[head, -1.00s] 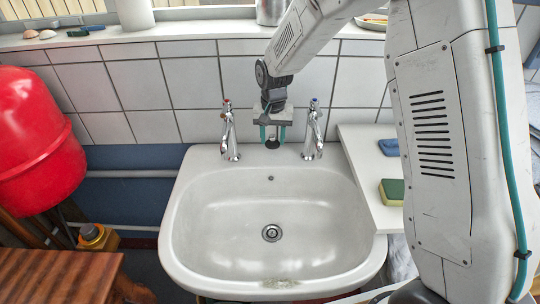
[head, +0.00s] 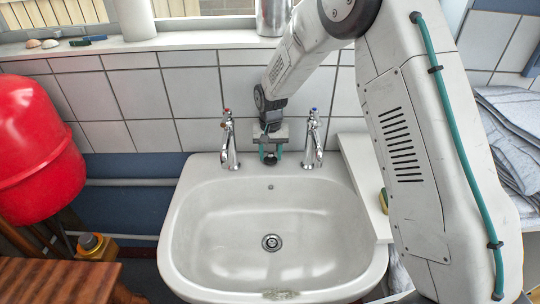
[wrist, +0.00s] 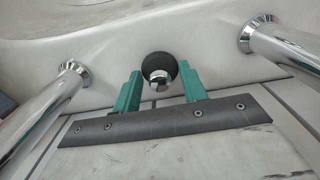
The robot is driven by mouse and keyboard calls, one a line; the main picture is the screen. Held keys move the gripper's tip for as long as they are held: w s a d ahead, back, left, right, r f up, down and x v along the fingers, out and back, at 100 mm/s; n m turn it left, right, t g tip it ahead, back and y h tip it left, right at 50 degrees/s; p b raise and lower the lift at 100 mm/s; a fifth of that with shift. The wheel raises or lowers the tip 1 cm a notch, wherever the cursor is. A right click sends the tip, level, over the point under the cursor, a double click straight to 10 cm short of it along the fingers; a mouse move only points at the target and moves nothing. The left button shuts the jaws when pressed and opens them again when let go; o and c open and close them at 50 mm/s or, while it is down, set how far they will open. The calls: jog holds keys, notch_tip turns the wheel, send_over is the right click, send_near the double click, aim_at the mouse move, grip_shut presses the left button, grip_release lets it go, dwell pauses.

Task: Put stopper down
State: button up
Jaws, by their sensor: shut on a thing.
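The stopper (wrist: 159,66), a black round plug with a shiny metal knob, sits between the green fingertips of my gripper (wrist: 158,76) in the wrist view. My gripper is shut on it. In the head view my gripper (head: 270,155) points down at the back ledge of the white sink (head: 215,235), between the two chrome taps. The stopper (head: 270,161) shows dark beneath the fingers, at the ledge. Whether it touches the ledge I cannot tell. The drain (head: 271,242) in the basin floor is uncovered.
The left tap (head: 229,140) and right tap (head: 313,140) stand close on either side of my gripper. A tiled wall (head: 140,95) is right behind. A white side shelf (head: 362,185) adjoins the sink's right. The basin is empty.

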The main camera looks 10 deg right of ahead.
jog(key=shift+f, duration=0.4)
jog(key=shift+f, duration=0.15)
jog(key=o, duration=1)
jog(key=shift+c, duration=0.2)
